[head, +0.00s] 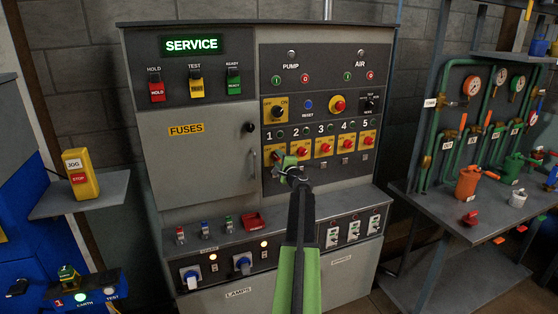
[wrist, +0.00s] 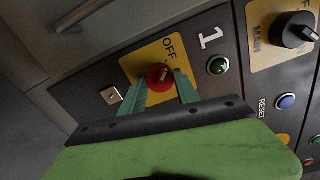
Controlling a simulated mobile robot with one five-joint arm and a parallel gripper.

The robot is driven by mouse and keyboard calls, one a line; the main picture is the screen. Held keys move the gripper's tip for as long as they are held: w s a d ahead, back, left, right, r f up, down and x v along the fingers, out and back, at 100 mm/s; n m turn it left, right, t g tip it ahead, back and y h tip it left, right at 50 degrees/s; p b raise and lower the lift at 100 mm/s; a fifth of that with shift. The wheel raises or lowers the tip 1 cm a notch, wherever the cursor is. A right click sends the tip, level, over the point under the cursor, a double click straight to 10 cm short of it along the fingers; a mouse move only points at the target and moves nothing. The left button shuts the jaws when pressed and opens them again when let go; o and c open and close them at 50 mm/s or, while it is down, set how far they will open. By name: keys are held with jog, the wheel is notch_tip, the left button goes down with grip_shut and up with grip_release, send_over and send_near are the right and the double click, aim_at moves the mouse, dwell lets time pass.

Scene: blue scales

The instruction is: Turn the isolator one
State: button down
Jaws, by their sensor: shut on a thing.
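Isolator one is a red round knob (wrist: 160,77) on a yellow plate (head: 268,151) under the number 1, at the left end of the row of isolators. In the wrist view the word OFF shows on its plate, beside the knob. My gripper (wrist: 161,86) is shut on the knob, one green finger on each side of it. In the head view my gripper (head: 287,165) reaches the panel there and hides part of the knob and plate.
Isolators two to five (head: 324,147) sit close in a row to the right. Above are a black OFF/ON selector (head: 276,110), a blue reset button (head: 308,104) and a red button (head: 338,104). The fuses door handle (head: 253,160) is just left. A shelf (head: 262,227) juts out below.

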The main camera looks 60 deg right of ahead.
jog(key=shift+s, duration=0.15)
jog(key=c, duration=0.9)
grip_release()
jog(key=v, duration=1.7)
jog(key=shift+a, duration=0.2)
